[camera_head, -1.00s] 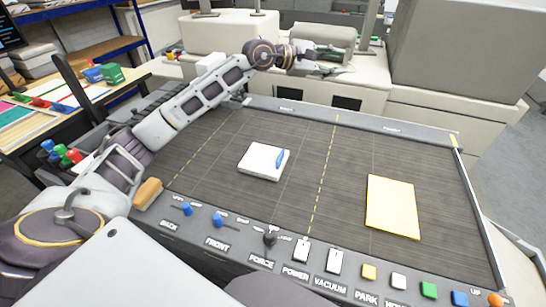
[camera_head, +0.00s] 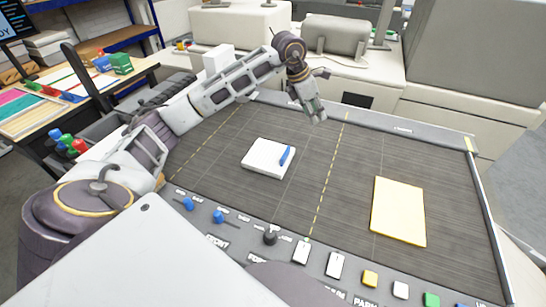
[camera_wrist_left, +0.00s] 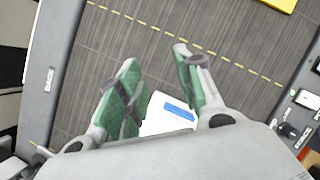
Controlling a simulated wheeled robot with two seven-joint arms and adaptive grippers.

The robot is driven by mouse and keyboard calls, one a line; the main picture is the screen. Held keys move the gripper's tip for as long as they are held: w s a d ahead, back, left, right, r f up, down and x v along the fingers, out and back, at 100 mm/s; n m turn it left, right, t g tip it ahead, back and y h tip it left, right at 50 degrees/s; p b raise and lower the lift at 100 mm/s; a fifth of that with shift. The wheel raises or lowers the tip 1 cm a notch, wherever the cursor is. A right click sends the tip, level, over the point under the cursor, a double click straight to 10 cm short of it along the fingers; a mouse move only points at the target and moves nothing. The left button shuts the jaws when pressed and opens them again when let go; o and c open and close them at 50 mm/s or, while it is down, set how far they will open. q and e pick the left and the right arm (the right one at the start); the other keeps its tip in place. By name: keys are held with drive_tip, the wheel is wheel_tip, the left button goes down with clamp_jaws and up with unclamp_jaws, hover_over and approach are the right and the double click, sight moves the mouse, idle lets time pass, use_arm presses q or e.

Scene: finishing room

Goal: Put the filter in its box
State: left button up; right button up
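A flat white square block (camera_head: 262,158) with a blue strip (camera_head: 287,155) on top lies on the dark cutting bed. I cannot tell whether it is the filter; no thing is clearly identifiable as the filter or its box. My left gripper (camera_head: 315,113) points down over the far part of the bed, beyond and to the right of the block, apart from it. In the left wrist view its green-padded fingers (camera_wrist_left: 155,57) are spread and empty. My right gripper is not in view.
A yellow sheet (camera_head: 398,211) lies on the right of the bed. A control panel with knobs and buttons (camera_head: 335,265) runs along the near edge. A raised rail (camera_head: 404,131) bounds the far edge. A green box (camera_head: 121,64) stands on the side table. The bed's middle is clear.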

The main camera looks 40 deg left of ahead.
sight(285, 152)
use_arm(q)
drive_tip(key=s+a+f+n+g+y, duration=0.2)
drive_tip(key=s+a+n, duration=0.4)
drive_tip(key=n, duration=0.4)
drive_tip(key=shift+s+g+y, duration=0.6)
drive_tip(key=shift+g, duration=0.3)
drive_tip(key=shift+f, duration=0.1)
drive_tip(key=shift+f+p, duration=0.55)
drive_tip(key=shift+f, duration=3.75)
drive_tip(key=shift+d, duration=0.1)
drive_tip(key=shift+f, duration=0.1)
drive_tip(key=shift+d+f+p, duration=0.25)
drive_tip(key=shift+f+p, duration=0.35)
drive_tip(key=shift+f, duration=1.9)
